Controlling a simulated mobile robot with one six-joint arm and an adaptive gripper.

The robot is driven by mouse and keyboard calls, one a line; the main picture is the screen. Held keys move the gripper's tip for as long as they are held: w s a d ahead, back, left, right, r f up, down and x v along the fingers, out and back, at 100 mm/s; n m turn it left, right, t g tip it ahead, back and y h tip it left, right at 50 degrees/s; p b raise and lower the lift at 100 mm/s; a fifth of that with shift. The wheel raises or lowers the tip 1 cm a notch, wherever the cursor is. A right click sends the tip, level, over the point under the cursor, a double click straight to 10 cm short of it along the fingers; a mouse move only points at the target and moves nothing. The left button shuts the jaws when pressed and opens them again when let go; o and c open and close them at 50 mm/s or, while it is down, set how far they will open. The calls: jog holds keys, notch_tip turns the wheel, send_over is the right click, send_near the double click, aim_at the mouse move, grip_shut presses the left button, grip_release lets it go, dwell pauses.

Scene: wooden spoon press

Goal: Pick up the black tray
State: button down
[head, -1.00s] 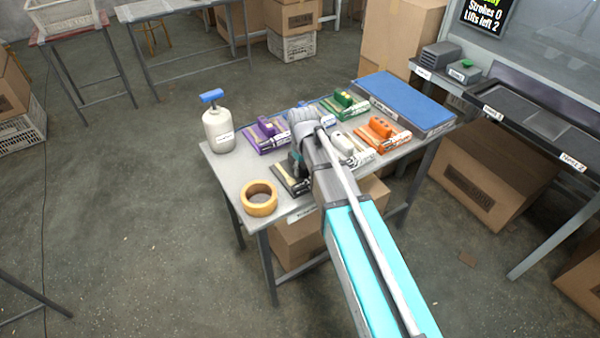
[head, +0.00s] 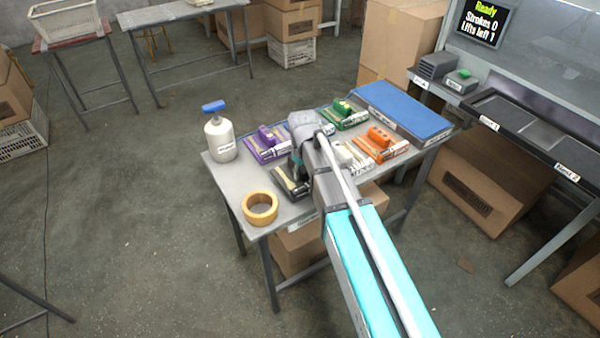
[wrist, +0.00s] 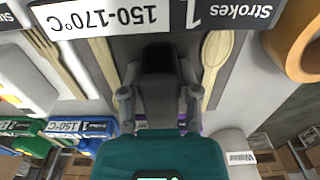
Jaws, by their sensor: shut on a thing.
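The black tray (head: 290,184) is at the near left part of the grey work table in the head view, partly hidden by my arm. In the wrist view the black tray (wrist: 182,45) carries a wooden spoon (wrist: 215,60), a wooden fork or stick beside the handle, and labels reading 150-170°C and Strokes 1. My gripper (wrist: 159,97) has a finger on each side of the tray's black handle (wrist: 158,62) and is shut on it. The head view also shows my gripper (head: 297,166), mostly hidden. Any gap under the tray is hard to judge.
Purple (head: 268,144), green (head: 344,114), orange (head: 381,143) and white (head: 346,158) trays stand close by on the table (head: 228,188). A tape roll (head: 260,207) and a white bottle (head: 220,138) are to the left. A blue pad (head: 402,108) lies at the right.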

jog(key=s+r+p, duration=0.1)
jog(key=r+p, duration=0.1)
jog(key=s+d+r+p, duration=0.1)
jog(key=s+r, duration=0.1)
jog(key=s+r+p, duration=0.1)
jog(key=r+p, duration=0.1)
jog(key=shift+s+d+r+p, duration=0.25)
jog(key=shift+s+d+p, duration=0.05)
jog(key=shift+s+p, duration=0.1)
jog(key=s+d+r+p, duration=0.2)
jog(key=s+r+p, duration=0.1)
jog(key=s, duration=0.5)
jog(key=shift+s+d+r+p, duration=0.3)
jog(key=shift+d+r, duration=0.05)
jog(key=shift+d, duration=0.05)
